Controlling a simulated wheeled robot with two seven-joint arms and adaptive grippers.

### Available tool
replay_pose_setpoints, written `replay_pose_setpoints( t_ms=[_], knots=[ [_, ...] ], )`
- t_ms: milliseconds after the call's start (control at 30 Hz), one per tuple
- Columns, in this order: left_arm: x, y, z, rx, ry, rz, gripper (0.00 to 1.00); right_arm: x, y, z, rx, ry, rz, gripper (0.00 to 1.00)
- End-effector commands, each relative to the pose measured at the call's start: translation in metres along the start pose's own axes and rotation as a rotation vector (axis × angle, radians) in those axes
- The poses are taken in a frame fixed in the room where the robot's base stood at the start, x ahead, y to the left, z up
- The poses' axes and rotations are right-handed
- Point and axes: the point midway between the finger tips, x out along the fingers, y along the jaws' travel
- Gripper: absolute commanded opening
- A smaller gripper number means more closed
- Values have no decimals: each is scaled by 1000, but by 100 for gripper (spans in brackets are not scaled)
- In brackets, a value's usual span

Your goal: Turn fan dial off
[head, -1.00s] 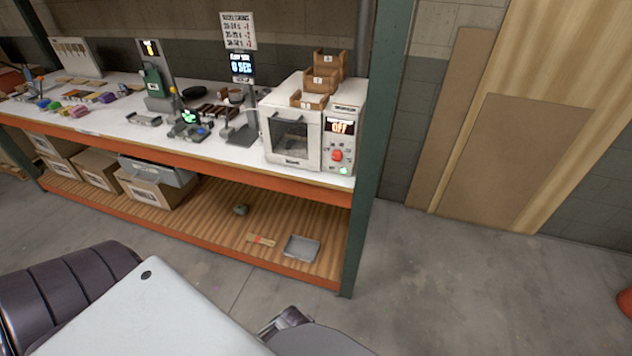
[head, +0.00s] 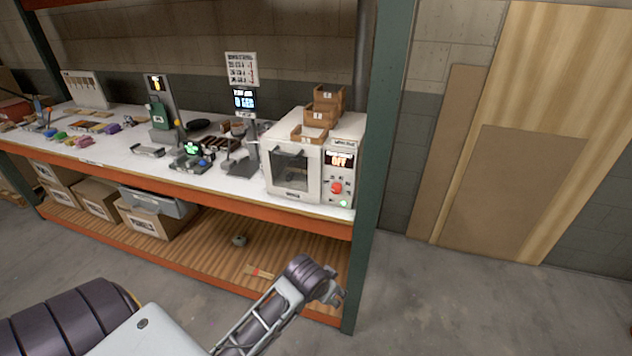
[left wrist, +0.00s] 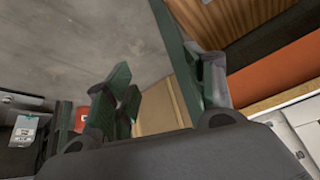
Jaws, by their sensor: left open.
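A white boxy machine (head: 292,177) with a window in its door stands at the right end of the workbench. Its right-hand panel carries a lit display (head: 340,160) that appears to read OFF, a red dial (head: 336,188) below it, and a small green light (head: 344,203). Which dial is the fan dial is not readable. My left gripper (head: 338,288) is open and empty, in front of the lower shelf, below the machine and apart from it. Its two spread fingers show in the left wrist view (left wrist: 163,92). My right gripper is out of view.
A green rack post (head: 379,170) rises just right of the machine. The orange bench edge (head: 200,190) lies between my gripper and the panel. Stacked brown bins (head: 322,112) sit on the machine. Open concrete floor (head: 470,300) lies to the right.

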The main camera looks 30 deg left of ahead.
Motion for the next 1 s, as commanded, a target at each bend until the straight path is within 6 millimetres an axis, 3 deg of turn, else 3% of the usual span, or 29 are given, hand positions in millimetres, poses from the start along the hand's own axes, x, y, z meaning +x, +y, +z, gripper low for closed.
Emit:
replay_pose_setpoints(
  t_ms=[33,300,1000],
  knots=[
    [-10,-4,-18,4,32,-8,54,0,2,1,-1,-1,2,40],
    [-49,-20,-90,8,160,-40,54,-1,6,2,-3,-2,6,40],
    [-142,-64,-250,5,458,-130,54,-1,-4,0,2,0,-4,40]
  ],
)
